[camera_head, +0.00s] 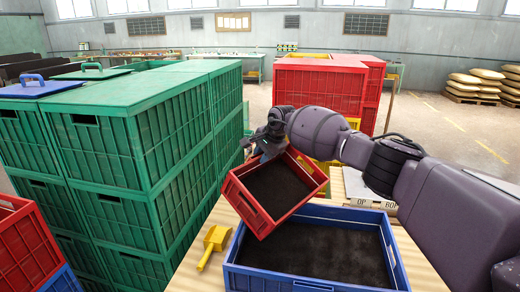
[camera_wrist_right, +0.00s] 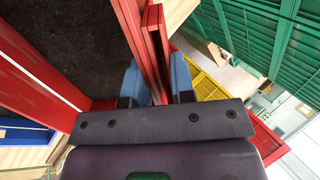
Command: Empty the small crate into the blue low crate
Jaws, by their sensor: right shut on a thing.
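The small red crate (camera_head: 241,211) hangs tilted at the back left of the blue low crate, partly over its rim. My right gripper (camera_head: 264,148) is shut on the red crate's far wall. In the right wrist view, its blue fingertips (camera_wrist_right: 157,78) sit on both sides of the red wall (camera_wrist_right: 152,45). The inside of the red crate shows a dark, grainy surface. The blue low crate (camera_head: 232,247) stands on the wooden bench, its inside also dark and grainy. I cannot tell loose contents from a dark floor in either. My left gripper is not in view.
A yellow tool (camera_head: 214,240) lies on the bench (camera_head: 195,275) left of the blue crate. Tall stacks of green crates (camera_head: 120,150) stand close on the left. Larger red crates (camera_head: 320,85) stand behind my right arm. A white labelled box (camera_head: 360,188) sits behind the blue crate.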

